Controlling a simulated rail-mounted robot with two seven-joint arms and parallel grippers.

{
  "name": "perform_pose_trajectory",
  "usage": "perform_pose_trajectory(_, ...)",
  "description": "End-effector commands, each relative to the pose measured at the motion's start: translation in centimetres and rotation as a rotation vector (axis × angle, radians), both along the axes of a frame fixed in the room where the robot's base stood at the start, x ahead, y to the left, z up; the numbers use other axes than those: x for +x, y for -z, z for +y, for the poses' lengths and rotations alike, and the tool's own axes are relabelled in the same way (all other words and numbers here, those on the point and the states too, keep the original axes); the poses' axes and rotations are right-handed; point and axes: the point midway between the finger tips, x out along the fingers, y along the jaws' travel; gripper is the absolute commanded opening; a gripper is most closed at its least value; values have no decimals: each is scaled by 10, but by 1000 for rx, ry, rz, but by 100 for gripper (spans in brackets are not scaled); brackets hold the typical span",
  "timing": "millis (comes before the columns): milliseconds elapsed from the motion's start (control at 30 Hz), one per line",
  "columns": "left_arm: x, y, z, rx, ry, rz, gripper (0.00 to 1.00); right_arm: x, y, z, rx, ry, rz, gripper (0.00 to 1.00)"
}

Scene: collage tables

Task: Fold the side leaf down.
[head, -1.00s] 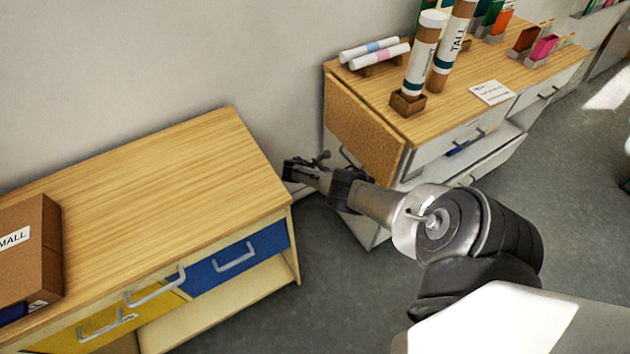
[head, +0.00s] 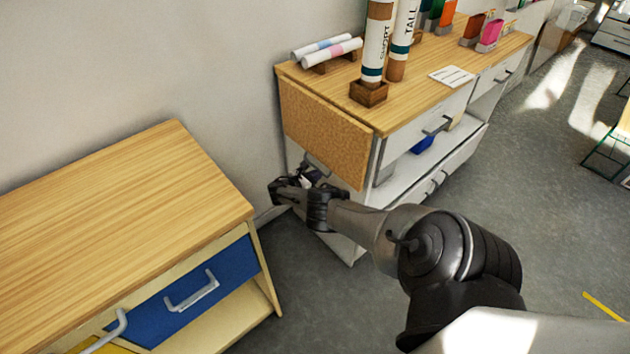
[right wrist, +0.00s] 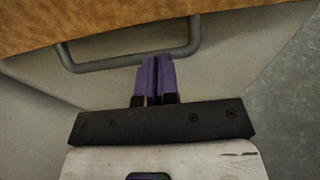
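The side leaf (head: 325,132) is a brown cork-like panel at the left end of the white cabinet with a wood top (head: 430,90). In the head view it slopes or hangs down from the top's edge; its exact angle is hard to tell. In the right wrist view the leaf (right wrist: 150,18) fills the top edge, above a grey U-shaped bar (right wrist: 110,62) on a pale panel. My right gripper (head: 283,188) is beside and below the leaf. Its purple fingers (right wrist: 157,65) are together, with tips overlapping the bar; contact is unclear. My left gripper is not in view.
A wood-topped table (head: 120,210) with a blue drawer (head: 190,290) stands at left, a narrow floor gap from the cabinet. Two labelled tubes (head: 378,45), rolled paper (head: 330,50) and a white card (head: 452,76) are on the cabinet. Open floor lies at right.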

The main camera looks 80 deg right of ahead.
Motion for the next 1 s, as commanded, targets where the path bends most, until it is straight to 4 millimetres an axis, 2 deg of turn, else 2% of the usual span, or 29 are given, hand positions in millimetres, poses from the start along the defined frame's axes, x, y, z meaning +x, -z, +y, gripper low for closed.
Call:
perform_pose_trajectory(567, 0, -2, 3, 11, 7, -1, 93, 1, 0, 3, 2, 0, 2, 0)
perform_pose_trajectory(1000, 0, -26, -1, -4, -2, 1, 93, 51, -15, 62, 3, -2, 0, 0)
